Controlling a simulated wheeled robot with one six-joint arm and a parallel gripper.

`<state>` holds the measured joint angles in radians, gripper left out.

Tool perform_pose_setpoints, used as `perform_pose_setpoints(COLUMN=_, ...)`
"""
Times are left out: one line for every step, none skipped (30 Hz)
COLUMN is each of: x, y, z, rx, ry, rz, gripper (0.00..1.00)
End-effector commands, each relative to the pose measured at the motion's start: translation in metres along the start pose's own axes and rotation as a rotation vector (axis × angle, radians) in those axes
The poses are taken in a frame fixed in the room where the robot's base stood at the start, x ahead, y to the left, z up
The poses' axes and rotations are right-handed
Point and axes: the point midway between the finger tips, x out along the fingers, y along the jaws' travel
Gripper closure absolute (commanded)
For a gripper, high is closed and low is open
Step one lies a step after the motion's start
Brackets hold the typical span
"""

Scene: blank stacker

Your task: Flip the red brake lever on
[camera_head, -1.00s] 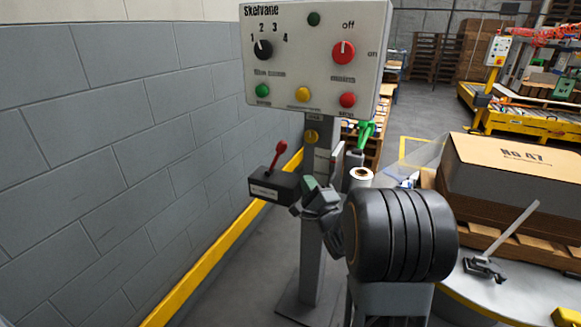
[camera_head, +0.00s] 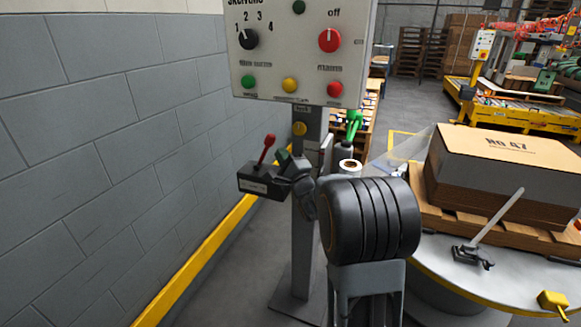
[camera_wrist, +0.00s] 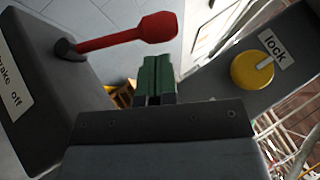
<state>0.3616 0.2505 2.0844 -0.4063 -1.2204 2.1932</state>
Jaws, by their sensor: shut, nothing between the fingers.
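The red brake lever (camera_head: 267,147) stands up from a dark box (camera_head: 262,182) mounted on the left of the grey post. In the wrist view the red lever (camera_wrist: 125,35) points right from its pivot on the box (camera_wrist: 40,85), whose label reads "brake off". My gripper (camera_head: 284,158) is just right of the lever in the head view. In the wrist view its green fingertips (camera_wrist: 156,80) are together and empty, below the lever's knob and apart from it in the picture. Contact cannot be told.
A yellow lock knob (camera_wrist: 253,70) is on the post right of my gripper. The control panel (camera_head: 290,65) is above. A block wall (camera_head: 130,130) with a yellow rail (camera_head: 200,262) runs along the left. A boxed pallet (camera_head: 500,165) stands on the right.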

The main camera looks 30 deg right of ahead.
Motion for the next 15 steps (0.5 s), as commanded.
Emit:
perform_pose_setpoints(x=0.005, y=0.001, z=-0.001, rx=0.0, ry=0.0, rz=0.0, gripper=1.0)
perform_pose_setpoints(x=0.008, y=0.001, z=-0.001, rx=0.0, ry=0.0, rz=-0.001, gripper=1.0)
perform_pose_setpoints(x=0.011, y=0.0, z=-0.001, rx=0.0, ry=0.0, rz=-0.001, gripper=1.0)
perform_pose_setpoints(x=0.013, y=0.0, z=-0.001, rx=0.0, ry=0.001, rz=-0.001, gripper=1.0)
perform_pose_setpoints(x=0.015, y=0.0, z=-0.001, rx=0.0, ry=0.001, rz=0.0, gripper=1.0)
perform_pose_setpoints(x=0.017, y=0.0, z=-0.001, rx=0.0, ry=0.001, rz=0.0, gripper=1.0)
perform_pose_setpoints(x=0.018, y=0.0, z=-0.001, rx=0.0, ry=0.001, rz=-0.001, gripper=1.0)
perform_pose_setpoints(x=0.019, y=0.0, z=-0.001, rx=0.0, ry=0.001, rz=-0.001, gripper=1.0)
perform_pose_setpoints(x=0.02, y=0.0, z=-0.001, rx=0.001, ry=0.001, rz=-0.001, gripper=1.0)
perform_pose_setpoints(x=0.02, y=0.0, z=-0.001, rx=0.001, ry=0.001, rz=-0.001, gripper=1.0)
perform_pose_setpoints(x=0.02, y=0.0, z=-0.001, rx=0.001, ry=0.002, rz=-0.001, gripper=1.0)
perform_pose_setpoints(x=0.021, y=0.0, z=-0.001, rx=0.001, ry=0.002, rz=0.0, gripper=1.0)
perform_pose_setpoints(x=0.021, y=0.0, z=-0.001, rx=0.001, ry=0.002, rz=0.0, gripper=1.0)
perform_pose_setpoints(x=0.021, y=0.0, z=-0.001, rx=0.001, ry=0.002, rz=0.0, gripper=1.0)
perform_pose_setpoints(x=0.021, y=0.0, z=-0.001, rx=0.0, ry=0.002, rz=0.0, gripper=1.0)
